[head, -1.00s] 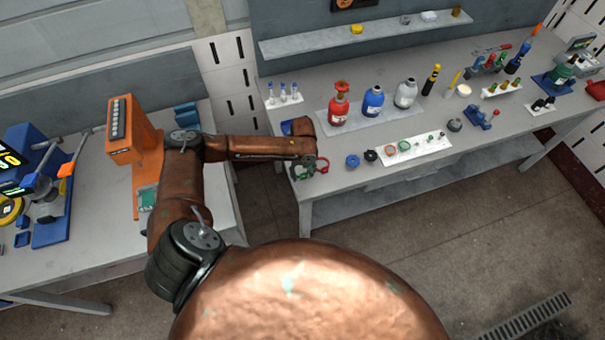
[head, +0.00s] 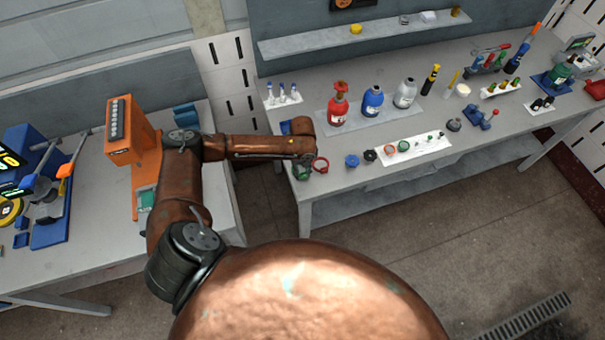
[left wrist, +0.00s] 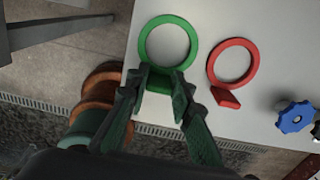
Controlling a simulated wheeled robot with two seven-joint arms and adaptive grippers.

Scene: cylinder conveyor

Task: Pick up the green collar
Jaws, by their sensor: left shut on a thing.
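The green collar (left wrist: 167,38) is a flat ring with a short tab, at the top middle of the left wrist view. My left gripper (left wrist: 160,80) is shut on its tab, one dark green finger on each side. The ring extends beyond the fingertips over the grey table top; I cannot tell whether it touches the surface. In the head view the green collar (head: 301,173) is a small patch at the table's near left corner, mostly hidden under my left wrist. My right gripper is in neither view.
A similar red collar (left wrist: 234,62) lies just right of the green one. A blue knobbed part (left wrist: 295,117) is further right. The table's front edge is close below the collars. Red (head: 338,106) and blue (head: 372,101) bottles stand further back.

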